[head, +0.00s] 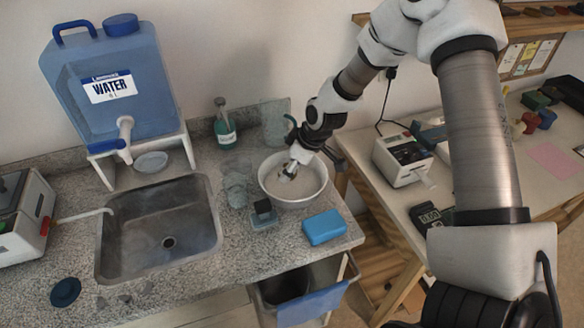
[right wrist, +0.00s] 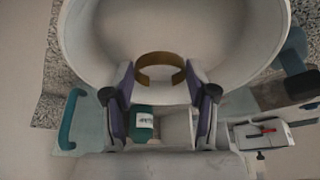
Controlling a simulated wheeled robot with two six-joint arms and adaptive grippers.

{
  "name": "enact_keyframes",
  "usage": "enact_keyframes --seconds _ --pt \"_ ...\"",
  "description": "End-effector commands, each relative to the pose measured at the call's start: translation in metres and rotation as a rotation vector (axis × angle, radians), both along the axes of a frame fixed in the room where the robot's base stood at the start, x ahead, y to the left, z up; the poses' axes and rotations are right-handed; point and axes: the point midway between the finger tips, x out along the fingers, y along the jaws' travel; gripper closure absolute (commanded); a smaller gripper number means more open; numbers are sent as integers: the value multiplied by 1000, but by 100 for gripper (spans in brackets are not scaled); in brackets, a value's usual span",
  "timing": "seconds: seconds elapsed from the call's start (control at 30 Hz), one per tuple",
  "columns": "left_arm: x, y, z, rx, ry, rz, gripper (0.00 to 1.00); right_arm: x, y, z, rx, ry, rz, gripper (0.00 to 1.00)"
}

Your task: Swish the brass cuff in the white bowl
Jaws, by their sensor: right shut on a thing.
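The white bowl (head: 302,204) stands on the granite counter, right of the sink. My right gripper (head: 287,174) reaches down into the bowl in the head view. In the right wrist view my right gripper (right wrist: 160,80) is shut on the brass cuff (right wrist: 160,59), a C-shaped band between the two fingertips. The white bowl (right wrist: 85,25) surrounds the cuff in that view. The cuff is too small to make out clearly in the head view. I cannot tell whether it touches the bowl's bottom. My left gripper is not in view.
A blue block (head: 324,228) and a small dark-topped object (head: 264,212) lie in front of the bowl. Glasses (head: 236,188) stand left of it. A green bottle (head: 225,128) and a clear pitcher (head: 273,125) stand behind. The sink (head: 160,245) is at left.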

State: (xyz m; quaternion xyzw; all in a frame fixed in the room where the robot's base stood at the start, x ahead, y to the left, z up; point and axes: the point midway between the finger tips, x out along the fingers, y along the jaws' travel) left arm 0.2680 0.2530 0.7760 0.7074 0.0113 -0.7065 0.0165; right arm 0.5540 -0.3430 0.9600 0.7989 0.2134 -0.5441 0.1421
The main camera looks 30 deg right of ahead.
Motion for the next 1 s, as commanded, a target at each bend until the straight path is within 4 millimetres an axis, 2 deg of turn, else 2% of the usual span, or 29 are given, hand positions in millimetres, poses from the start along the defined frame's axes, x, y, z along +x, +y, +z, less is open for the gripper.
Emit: enact_keyframes --seconds 0.23,0.57,0.83,1.0 --pt "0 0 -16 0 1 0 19 0 0 -16 0 0 0 70" --pt "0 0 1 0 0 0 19 0 0 1 0 0 0 70" --pt "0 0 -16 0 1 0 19 0 0 -16 0 0 0 70" --pt "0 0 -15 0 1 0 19 0 0 -15 0 0 0 70"
